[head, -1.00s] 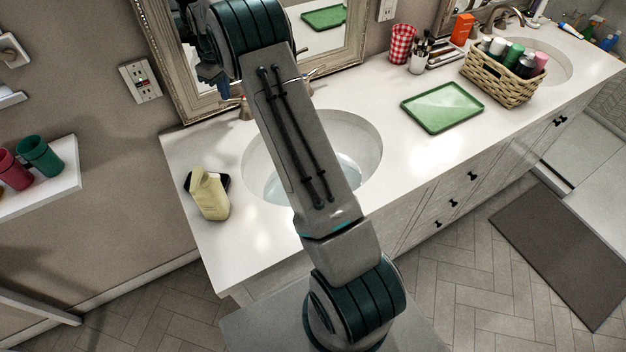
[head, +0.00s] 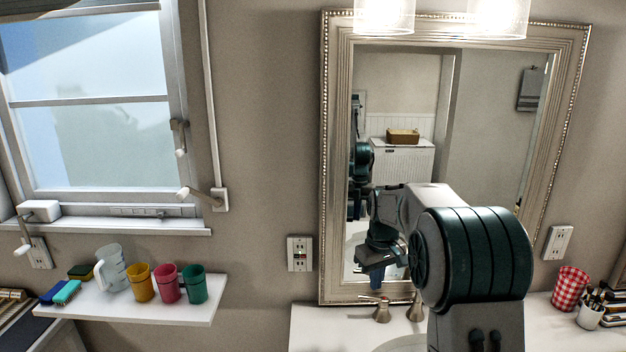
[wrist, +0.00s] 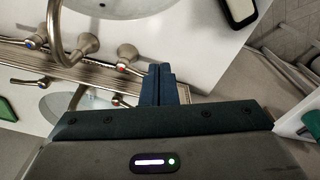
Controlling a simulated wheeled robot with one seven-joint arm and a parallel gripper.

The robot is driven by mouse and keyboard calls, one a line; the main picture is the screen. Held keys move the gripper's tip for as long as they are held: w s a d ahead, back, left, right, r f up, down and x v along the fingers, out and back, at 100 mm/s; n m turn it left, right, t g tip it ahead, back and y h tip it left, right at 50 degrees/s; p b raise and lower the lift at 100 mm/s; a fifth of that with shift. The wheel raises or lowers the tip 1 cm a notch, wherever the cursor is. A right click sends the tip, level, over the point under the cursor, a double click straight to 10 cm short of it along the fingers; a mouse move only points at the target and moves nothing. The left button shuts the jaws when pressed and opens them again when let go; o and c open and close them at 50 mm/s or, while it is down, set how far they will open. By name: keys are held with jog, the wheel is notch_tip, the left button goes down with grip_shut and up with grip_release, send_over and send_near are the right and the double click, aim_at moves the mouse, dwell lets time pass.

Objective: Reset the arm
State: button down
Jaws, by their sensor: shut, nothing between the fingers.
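My gripper (head: 376,268) hangs at the end of my raised, bent arm, in front of the framed mirror (head: 455,60) in the head view. In the wrist view the two dark fingers of my gripper (wrist: 163,84) are together with nothing between them. They sit over the wall edge behind the sink (wrist: 120,6), apart from the curved faucet (wrist: 57,30) and its handles.
A white wall shelf (head: 150,306) at the left holds a pitcher and several cups. A white counter (head: 310,325) runs below the mirror, with a red checkered cup (head: 570,288) at the right. A dark-rimmed item (wrist: 238,12) lies on the counter in the wrist view.

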jog(key=s+r+m+t, duration=0.1)
jog(key=s+r, duration=0.3)
jog(key=s, duration=0.5)
jog(key=s+r+m+t, duration=0.1)
jog(key=s+r, duration=0.2)
jog(key=s, duration=0.5)
jog(key=s+f+m, duration=0.2)
jog(key=s+f, duration=0.1)
jog(key=s, duration=1.2)
jog(key=shift+s+a+t+b, duration=0.15)
jog(key=shift+a+t+b, duration=0.15)
jog(key=shift+a+t, duration=0.1)
